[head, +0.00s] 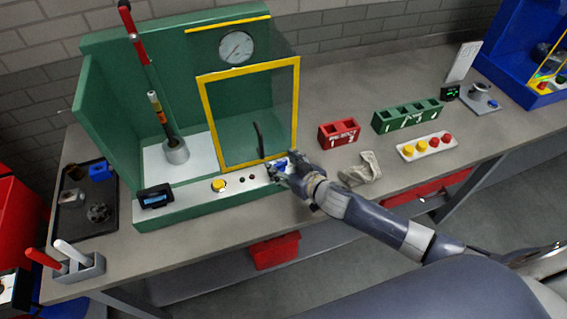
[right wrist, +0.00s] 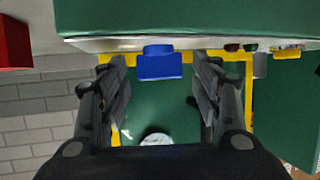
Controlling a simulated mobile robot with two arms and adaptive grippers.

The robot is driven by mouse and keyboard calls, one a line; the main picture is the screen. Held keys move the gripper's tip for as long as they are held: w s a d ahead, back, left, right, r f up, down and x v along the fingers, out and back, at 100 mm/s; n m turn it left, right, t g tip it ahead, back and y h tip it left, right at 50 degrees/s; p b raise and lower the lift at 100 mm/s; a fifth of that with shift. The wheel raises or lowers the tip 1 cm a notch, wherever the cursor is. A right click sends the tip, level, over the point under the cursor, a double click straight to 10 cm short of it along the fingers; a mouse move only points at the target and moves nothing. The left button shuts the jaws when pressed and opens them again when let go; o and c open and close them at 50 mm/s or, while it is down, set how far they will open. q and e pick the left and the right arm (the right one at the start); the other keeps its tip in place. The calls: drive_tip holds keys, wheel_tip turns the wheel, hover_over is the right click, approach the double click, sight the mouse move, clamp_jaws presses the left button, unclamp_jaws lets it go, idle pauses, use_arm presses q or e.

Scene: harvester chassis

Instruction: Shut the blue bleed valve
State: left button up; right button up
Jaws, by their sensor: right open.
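The blue bleed valve (head: 281,163) is on the right end of the green press's light front panel, partly hidden by my right gripper (head: 283,172). In the right wrist view the valve's blue handle (right wrist: 160,65) lies across the gap between the fingertips. My right gripper is open, with one finger on each side of the handle and a visible gap to each. I cannot tell how far the handle is turned. My left gripper is in neither view.
The green press (head: 105,130) has a yellow-framed clear guard (head: 202,100), a gauge (head: 236,47) and a yellow button (head: 219,185). A grey cloth (head: 362,168), red block (head: 339,134) and green block (head: 407,116) lie to the right. A dark tray (head: 98,222) is at left.

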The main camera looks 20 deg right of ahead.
drive_tip(key=c, duration=1.1)
drive_tip(key=shift+o, duration=0.2)
